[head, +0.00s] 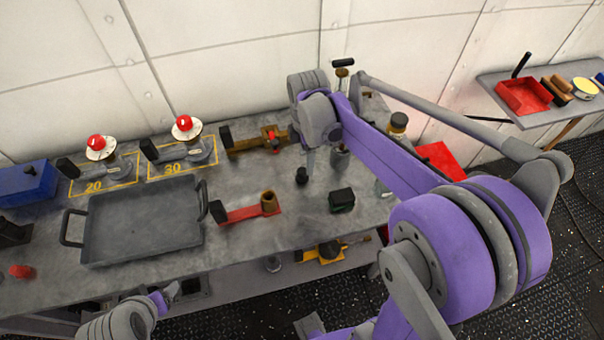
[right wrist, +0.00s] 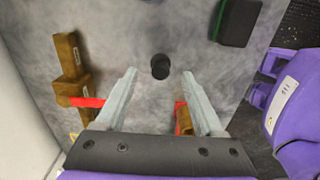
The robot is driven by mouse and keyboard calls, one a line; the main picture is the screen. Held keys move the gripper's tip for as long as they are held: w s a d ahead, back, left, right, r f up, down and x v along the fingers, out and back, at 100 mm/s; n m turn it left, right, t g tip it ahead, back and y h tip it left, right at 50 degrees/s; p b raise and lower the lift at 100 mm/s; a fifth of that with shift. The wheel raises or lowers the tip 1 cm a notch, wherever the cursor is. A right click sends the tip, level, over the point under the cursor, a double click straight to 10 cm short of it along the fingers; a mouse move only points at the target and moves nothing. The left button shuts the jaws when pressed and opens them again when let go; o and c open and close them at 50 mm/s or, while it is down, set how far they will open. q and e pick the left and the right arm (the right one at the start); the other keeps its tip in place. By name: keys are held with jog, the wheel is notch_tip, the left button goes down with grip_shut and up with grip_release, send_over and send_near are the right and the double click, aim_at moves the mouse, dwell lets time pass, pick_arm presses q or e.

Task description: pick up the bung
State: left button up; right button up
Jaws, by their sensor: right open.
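The bung, a small black cylinder (head: 301,176), stands on the grey workbench top (head: 325,225). It also shows in the right wrist view (right wrist: 160,67), centred between and just beyond the fingertips. My right gripper (head: 311,160) points down above the bench, close behind and above the bung in the head view. Its two grey fingers are wide apart in the right wrist view (right wrist: 160,76), with nothing between them. My left gripper (head: 171,291) is at the bench's front edge, low in the head view; its jaw opening is not clear.
A red holder with a brown cup (head: 252,212) and a black-green block (head: 342,201) lie near the bung. A brown wooden piece (right wrist: 68,62) lies left in the wrist view. A grey tray (head: 140,222) fills the left. The bench around the bung is bare.

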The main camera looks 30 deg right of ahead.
aim_at(302, 170)
jog(key=f, duration=0.2)
jog(key=a+f, duration=0.1)
jog(key=f, duration=0.2)
jog(key=shift+f, duration=0.3)
jog(key=shift+c, duration=0.2)
grip_shut()
